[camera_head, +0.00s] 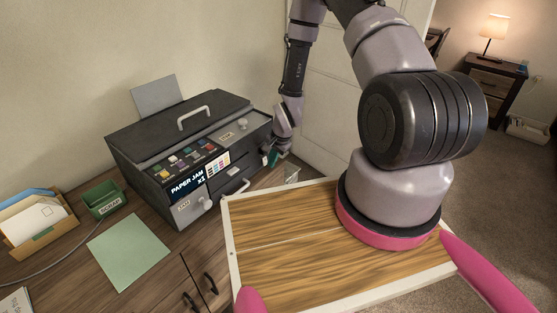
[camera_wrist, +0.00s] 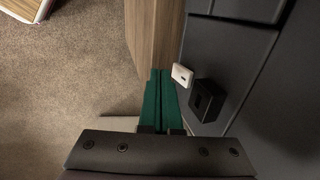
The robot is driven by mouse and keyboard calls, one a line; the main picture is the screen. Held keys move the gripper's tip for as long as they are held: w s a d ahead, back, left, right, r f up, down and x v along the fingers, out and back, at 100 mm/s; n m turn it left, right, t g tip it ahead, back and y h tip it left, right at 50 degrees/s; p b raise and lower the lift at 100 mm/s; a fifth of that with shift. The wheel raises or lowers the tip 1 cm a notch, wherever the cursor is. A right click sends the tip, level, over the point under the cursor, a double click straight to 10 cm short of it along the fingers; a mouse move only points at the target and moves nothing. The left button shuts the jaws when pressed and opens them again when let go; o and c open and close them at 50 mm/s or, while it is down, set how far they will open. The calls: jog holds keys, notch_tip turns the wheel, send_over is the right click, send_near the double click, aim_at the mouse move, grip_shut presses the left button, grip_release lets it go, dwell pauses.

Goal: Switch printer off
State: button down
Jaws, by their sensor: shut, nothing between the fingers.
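The dark grey printer (camera_head: 185,145) stands on the wooden desk against the wall. Its front screen (camera_head: 187,183) reads "PAPER JAM x1". My gripper (camera_head: 268,153) is at the printer's right end, low and close to its side. In the wrist view the green fingers (camera_wrist: 160,76) are shut together, with nothing between them. A small white piece with a dark mark (camera_wrist: 182,75) and a black block (camera_wrist: 208,100) stick out from the printer's side just right of the fingers. I cannot tell whether the fingers touch the white piece.
A wooden board with a white rim (camera_head: 290,225) is in front, partly under my arm. A green scrap box (camera_head: 104,198), a green sheet (camera_head: 128,250) and a letter tray (camera_head: 38,222) lie left of the printer. A lamp (camera_head: 493,30) stands on a far cabinet.

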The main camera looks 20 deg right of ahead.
jog(key=shift+w+a+f, duration=0.1)
jog(key=shift+w+a, duration=0.2)
jog(key=shift+w, duration=0.05)
jog(key=shift+f, duration=0.1)
jog(key=shift+f+t+y, duration=0.1)
jog(key=shift+t+y, duration=0.2)
jog(key=shift+w+a, duration=0.1)
jog(key=shift+a, duration=0.05)
jog(key=shift+r, duration=0.9)
